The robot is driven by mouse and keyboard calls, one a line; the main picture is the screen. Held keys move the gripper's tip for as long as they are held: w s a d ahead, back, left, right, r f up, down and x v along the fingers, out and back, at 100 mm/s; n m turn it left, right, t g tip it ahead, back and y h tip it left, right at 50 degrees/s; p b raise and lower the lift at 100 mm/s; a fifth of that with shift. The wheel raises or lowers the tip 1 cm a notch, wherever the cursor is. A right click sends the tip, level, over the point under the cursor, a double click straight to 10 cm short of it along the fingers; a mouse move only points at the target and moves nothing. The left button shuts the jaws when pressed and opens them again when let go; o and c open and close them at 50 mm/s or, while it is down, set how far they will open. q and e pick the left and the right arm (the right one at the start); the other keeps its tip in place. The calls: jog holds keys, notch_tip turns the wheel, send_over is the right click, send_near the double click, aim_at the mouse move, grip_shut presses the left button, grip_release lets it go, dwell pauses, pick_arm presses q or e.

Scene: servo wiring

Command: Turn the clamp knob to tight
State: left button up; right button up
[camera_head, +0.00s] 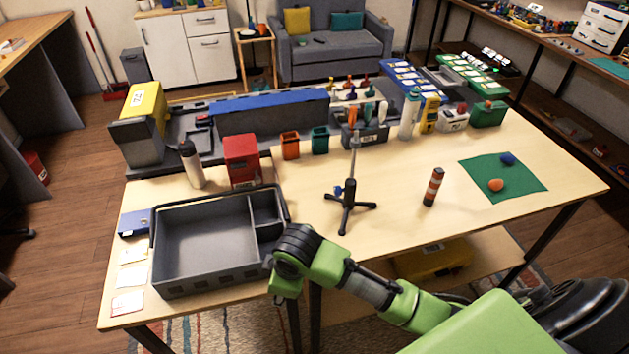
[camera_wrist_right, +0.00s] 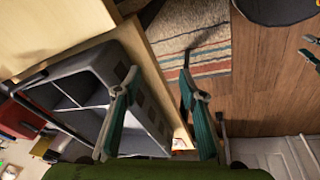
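A small black tripod stand (camera_head: 349,207) with an upright rod stands near the middle of the table. A small blue part (camera_head: 338,191), which looks like the clamp knob, sits low on its left side. Its setting is too small to read. My right arm reaches in from the lower right, and its wrist is by the grey tray's front right corner, to the left of and nearer than the stand. In the right wrist view my right gripper (camera_wrist_right: 158,80) has its two fingers apart with nothing between them. The stand is not visible there. My left gripper is in neither view.
An orange-and-black cylinder (camera_head: 433,187) stands right of the stand. A green mat (camera_head: 519,190) is farther right. Bins and a bottle (camera_head: 191,165) line the back. Table around the stand is clear.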

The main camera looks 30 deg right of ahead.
aim_at(335, 189)
jog(key=w+d+r+n+h, duration=0.1)
jog(key=w+d+r, duration=0.1)
jog(key=w+d+r+n+h, duration=0.1)
jog(key=w+d+r, duration=0.1)
jog(key=w+r, duration=0.1)
jog(key=w+d+r+n+h, duration=0.1)
jog(key=w+d+r, duration=0.1)
jog(key=w+r, duration=0.1)
jog(key=shift+w+d+r, duration=0.1)
jog(key=shift+w+d, duration=0.05)
jog(key=shift+d, duration=0.15)
jog(key=w+d+r+n+h+p, duration=0.1)
jog(key=w+d+r+h, duration=0.3)
jog(key=d+r, duration=0.7)
jog(key=shift+g+y, duration=0.3)
jog(key=shift+g, duration=0.1)
jog(key=p+x, duration=0.1)
jog(key=x, duration=0.3)
jog(key=p+x, duration=0.1)
jog(key=x, duration=0.3)
jog(key=w+p+x, duration=0.1)
jog(key=x, duration=0.3)
jog(key=shift+w+f, duration=0.15)
jog(key=shift+w+d+f, duration=0.1)
jog(key=shift+d+f, duration=0.2)
jog(key=shift+f, duration=0.35)
grip_shut()
